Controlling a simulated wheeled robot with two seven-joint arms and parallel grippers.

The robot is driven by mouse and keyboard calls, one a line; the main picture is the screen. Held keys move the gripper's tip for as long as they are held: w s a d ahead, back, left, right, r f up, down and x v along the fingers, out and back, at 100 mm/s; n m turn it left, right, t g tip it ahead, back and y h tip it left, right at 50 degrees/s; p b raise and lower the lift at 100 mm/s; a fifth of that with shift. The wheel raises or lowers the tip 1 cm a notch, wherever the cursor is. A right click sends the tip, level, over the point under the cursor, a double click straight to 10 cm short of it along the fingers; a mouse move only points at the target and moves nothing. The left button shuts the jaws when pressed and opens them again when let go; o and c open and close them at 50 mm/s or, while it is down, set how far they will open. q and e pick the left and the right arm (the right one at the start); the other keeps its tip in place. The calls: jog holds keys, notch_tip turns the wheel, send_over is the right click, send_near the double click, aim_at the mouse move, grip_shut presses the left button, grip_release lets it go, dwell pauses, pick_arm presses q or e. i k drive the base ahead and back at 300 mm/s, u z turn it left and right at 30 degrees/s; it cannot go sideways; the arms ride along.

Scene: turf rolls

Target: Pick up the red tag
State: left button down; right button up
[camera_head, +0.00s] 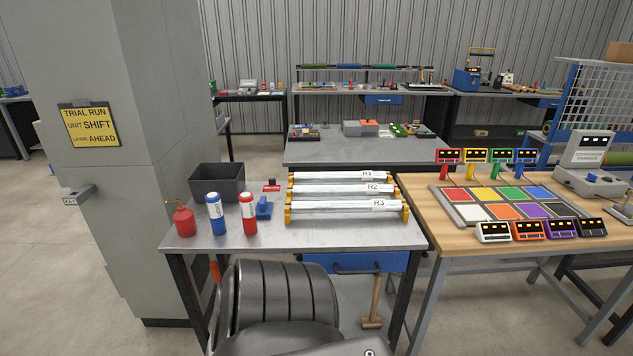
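A small red tag-like piece with a dark label (271,186) lies on the grey metal table (330,236), behind a blue object (264,208) and beside the dark bin. It is too small to read. Neither of my grippers shows in the head view. A dark ribbed shape at the bottom centre looks like part of my own body and covers some of the table's front and the floor.
A dark bin (217,182), red oil can (184,220), blue bottle (216,214), red bottle (248,213) and rack of white rolls (345,189) share the table. A grey pillar (115,200) stands left. A wooden table (460,245) with coloured panels adjoins right.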

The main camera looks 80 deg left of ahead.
aim_at(272, 187)
jog(key=i, duration=1.25)
jog(key=u, duration=3.75)
